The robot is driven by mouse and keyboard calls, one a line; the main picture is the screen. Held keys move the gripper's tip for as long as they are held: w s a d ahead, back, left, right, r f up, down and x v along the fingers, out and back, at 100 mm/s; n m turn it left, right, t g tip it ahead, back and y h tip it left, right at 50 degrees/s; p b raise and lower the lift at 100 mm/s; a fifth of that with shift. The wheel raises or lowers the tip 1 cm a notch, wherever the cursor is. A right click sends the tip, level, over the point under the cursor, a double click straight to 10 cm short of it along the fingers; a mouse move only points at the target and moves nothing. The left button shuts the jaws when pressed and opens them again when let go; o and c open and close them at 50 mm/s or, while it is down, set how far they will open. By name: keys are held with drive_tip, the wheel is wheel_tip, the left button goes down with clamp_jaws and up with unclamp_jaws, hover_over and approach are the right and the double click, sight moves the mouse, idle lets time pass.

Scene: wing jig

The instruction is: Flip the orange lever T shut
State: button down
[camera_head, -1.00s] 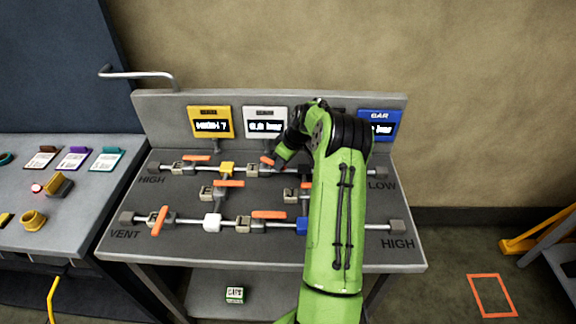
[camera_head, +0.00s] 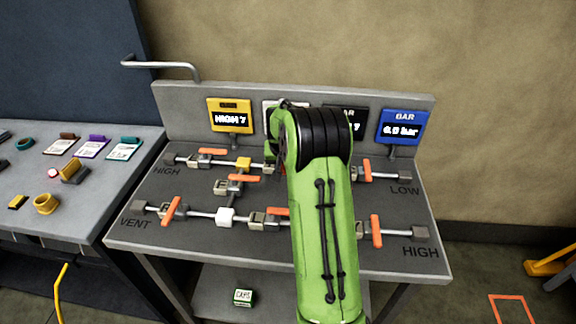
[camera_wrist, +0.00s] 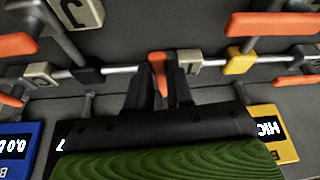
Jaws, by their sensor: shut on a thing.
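The orange lever T (camera_wrist: 158,72) is held between the two dark fingers of my gripper (camera_wrist: 158,82) in the wrist view. It stands across the upper pipe, beside a grey valve block (camera_wrist: 188,62) whose letter looks like an upside-down T. In the head view my arm hides most of this valve and my gripper. Only a small orange bit (camera_head: 283,168) shows at the arm's left edge.
A yellow block (camera_head: 243,163) sits on the same pipe, left of the held lever. Other orange levers (camera_head: 171,211) stand on the panel (camera_head: 130,240) nearby. Yellow (camera_head: 230,117) and blue (camera_head: 403,127) gauges rise along the back.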

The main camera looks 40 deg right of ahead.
drive_tip(key=shift+w+a+m+g, duration=0.3)
drive_tip(key=shift+w+a+m, duration=0.05)
drive_tip(key=shift+m, duration=0.55)
drive_tip(key=c, duration=1)
unclamp_jaws()
drive_tip(key=p+v, duration=0.1)
drive_tip(key=v, duration=1.4)
drive_tip(key=shift+a+r+p, duration=0.3)
drive_tip(key=shift+a+p, duration=0.1)
drive_tip(key=shift+s, duration=0.1)
